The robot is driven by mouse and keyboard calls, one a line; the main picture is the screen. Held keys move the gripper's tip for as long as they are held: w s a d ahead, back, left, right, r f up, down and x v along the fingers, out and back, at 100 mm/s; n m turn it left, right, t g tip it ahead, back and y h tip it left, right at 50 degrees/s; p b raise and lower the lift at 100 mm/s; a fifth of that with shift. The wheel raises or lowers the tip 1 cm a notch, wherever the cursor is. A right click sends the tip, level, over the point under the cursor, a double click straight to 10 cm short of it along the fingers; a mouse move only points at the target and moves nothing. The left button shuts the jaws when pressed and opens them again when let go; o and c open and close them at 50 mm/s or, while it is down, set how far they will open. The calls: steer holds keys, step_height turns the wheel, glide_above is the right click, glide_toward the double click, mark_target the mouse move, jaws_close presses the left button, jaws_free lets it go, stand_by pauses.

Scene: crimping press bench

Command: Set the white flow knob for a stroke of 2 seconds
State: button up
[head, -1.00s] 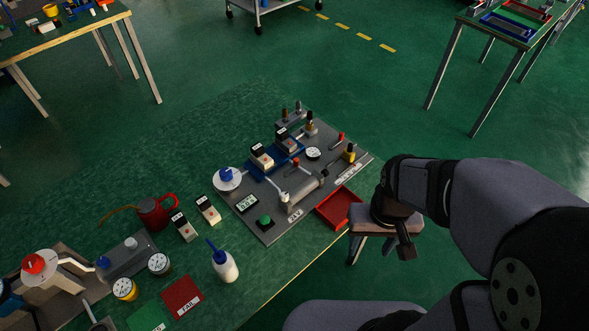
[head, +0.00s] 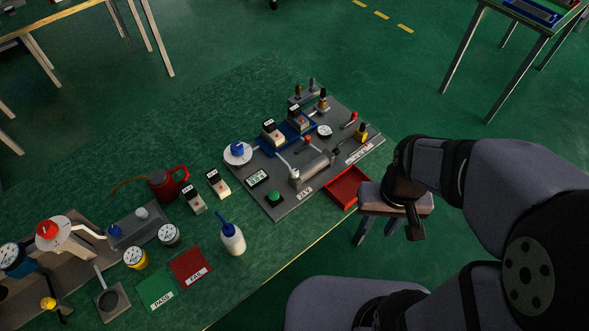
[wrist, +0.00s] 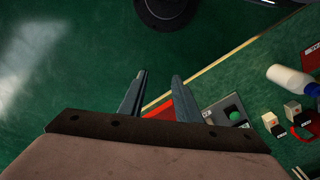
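A small white knob (head: 142,212) stands on a grey block (head: 143,232) at the left of the bench. A white disc (head: 232,156) with a blue knob on it is at the left edge of the grey press plate (head: 287,208). I cannot tell for sure which is the flow knob. A small display (head: 258,178) sits on the plate; its digits are too small to read surely. My gripper (head: 373,240) is right of the plate, in front of the bench edge, touching nothing. In the wrist view my gripper (wrist: 158,75) has its fingers apart and empty.
A red tray (head: 352,204) lies between the plate and my gripper. A green button (head: 274,197), a cylinder (head: 312,166) and several small valves crowd the plate.

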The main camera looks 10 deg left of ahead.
jaws_close()
stand_by(1.4)
